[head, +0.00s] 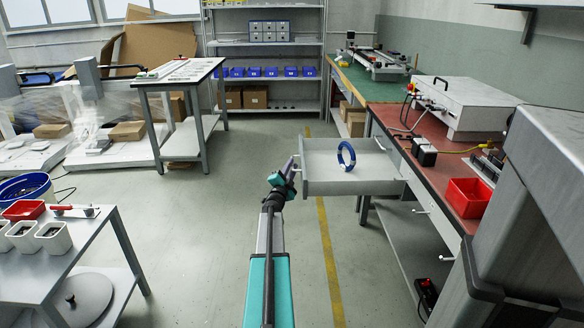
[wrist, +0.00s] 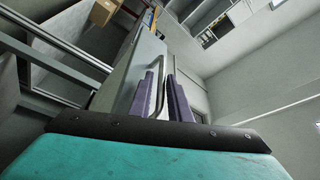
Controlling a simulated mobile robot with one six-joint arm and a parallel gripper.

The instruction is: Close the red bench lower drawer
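The red bench (head: 438,160) stands on the right. A grey drawer (head: 353,187) is pulled far out from its side into the aisle, with a blue ring-shaped coil (head: 346,156) in it. My gripper (head: 292,170) is at the drawer's front, on its left side in the head view. In the wrist view the purple fingers (wrist: 163,98) stand on either side of the silver bar handle (wrist: 163,66) on the drawer front (wrist: 128,68). The gap between them is narrow, and I cannot tell whether they press on the bar.
Other handles (head: 420,211) show lower on the bench side. A red bin (head: 468,197) and a grey case (head: 464,107) sit on the bench top. A grey cabinet-like body (head: 545,190) stands at near right. The floor left of the drawer is clear up to the trolley (head: 70,250).

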